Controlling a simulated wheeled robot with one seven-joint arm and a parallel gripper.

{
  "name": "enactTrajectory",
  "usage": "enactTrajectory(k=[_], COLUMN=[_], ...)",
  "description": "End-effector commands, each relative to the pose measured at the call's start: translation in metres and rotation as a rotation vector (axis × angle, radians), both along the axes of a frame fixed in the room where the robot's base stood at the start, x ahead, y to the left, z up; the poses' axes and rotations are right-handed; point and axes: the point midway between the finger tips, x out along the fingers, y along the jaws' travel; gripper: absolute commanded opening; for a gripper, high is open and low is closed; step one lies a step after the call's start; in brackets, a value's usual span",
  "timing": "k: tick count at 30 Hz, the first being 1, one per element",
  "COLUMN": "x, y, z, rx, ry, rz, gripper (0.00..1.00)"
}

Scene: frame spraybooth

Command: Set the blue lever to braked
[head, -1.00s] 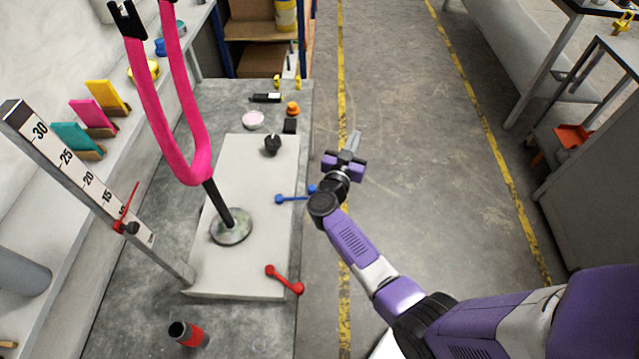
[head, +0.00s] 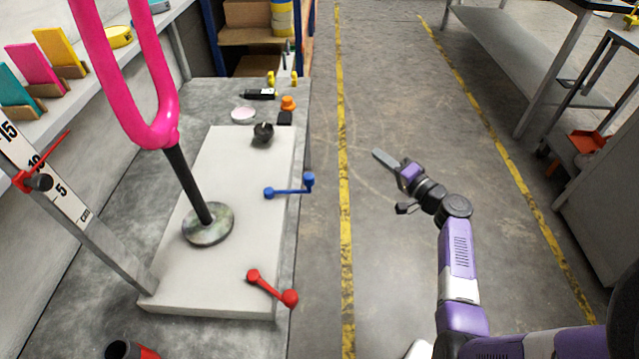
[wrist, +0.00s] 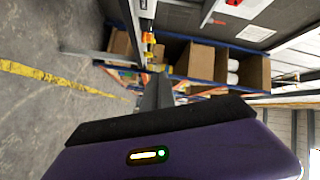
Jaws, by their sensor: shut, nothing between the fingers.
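The blue lever (head: 289,190) is on the right part of the white board in the head view. Its pivot end is at the left and its blue knob is at the right, by the board's edge. My gripper (head: 383,159) is shut and empty, over the floor to the right of the bench, well apart from the lever. In the wrist view the shut fingers (wrist: 158,92) point towards shelving, and the lever does not show there. I cannot read any braked marking.
A red lever (head: 272,287) sits nearer on the white board (head: 235,280). A pink fork (head: 165,125) stands on a dark post with a round base. A black knob (head: 263,132) is at the board's far end. The floor beside the bench is clear.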

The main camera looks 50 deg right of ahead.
Motion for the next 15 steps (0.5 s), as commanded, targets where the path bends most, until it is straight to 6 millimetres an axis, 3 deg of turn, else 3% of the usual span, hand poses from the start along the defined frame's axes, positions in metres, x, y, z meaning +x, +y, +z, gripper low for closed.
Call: enactTrajectory(k=[3, 7, 11, 15], x=[0.008, 0.007, 0.004, 0.009], y=[0.050, 0.091, 0.113, 0.117], z=[0.010, 0.016, 0.017, 0.017], rx=[0.124, 0.240, 0.317, 0.347], ry=[-0.045, -0.058, -0.054, -0.053], rz=[0.209, 0.378, 0.465, 0.476], gripper=[0.00, 0.00, 0.00, 0.00])
